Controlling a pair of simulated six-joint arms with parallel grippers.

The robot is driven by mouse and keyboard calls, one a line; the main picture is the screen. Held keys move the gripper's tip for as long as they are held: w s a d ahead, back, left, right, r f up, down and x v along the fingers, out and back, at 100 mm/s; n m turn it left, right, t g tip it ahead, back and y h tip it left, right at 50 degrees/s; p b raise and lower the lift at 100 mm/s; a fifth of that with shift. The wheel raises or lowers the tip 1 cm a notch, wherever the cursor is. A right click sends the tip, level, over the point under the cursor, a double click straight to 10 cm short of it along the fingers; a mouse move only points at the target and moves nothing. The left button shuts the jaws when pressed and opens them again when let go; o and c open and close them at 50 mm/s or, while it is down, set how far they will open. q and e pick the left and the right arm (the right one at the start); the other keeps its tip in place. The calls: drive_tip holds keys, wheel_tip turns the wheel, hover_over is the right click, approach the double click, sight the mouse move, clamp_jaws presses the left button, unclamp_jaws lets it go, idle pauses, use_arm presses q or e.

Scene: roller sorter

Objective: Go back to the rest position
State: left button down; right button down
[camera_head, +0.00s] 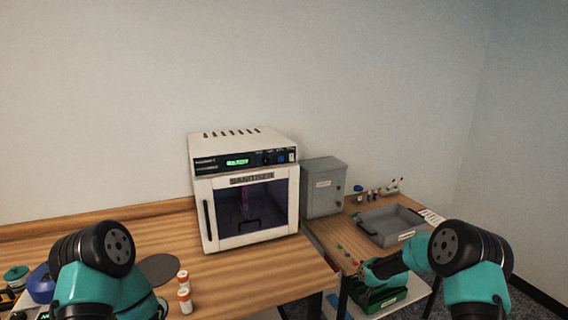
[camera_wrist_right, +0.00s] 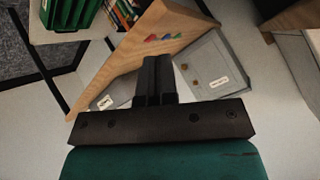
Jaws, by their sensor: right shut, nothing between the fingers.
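My right arm reaches in from the lower right in the head view, with its forearm pointing left over the front of the right-hand bench (camera_head: 318,227). In the right wrist view my right gripper (camera_wrist_right: 157,62) has its two black fingers together with nothing between them. My left arm stands bent at the lower left of the head view, and its gripper is not visible.
A white sanitiser (camera_head: 245,190) with a dark window stands on the left bench. Beside it are a grey cabinet (camera_head: 323,190) and a grey tray (camera_head: 390,226). A green crate (camera_head: 378,300) sits lower. Two orange-white bottles (camera_head: 184,291) stand in front.

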drive_tip(key=s+a+f+g, duration=0.35)
drive_tip(key=s+f, duration=0.55)
drive_tip(key=s, duration=0.4)
drive_tip(key=s+a+f+g, duration=0.2)
drive_tip(key=s, duration=1.3)
drive_tip(key=s+a+f+n+g+y, duration=0.1)
drive_tip(key=s+a+g, duration=0.1)
drive_tip(key=s, duration=1.3)
drive_tip(key=shift+s+a+f+n+g, duration=0.3)
drive_tip(key=shift+s+a+f+g, duration=0.05)
drive_tip(key=shift+g, duration=0.1)
use_arm(q)
drive_tip(key=c, duration=1.8)
unclamp_jaws()
drive_tip(key=shift+c, duration=0.2)
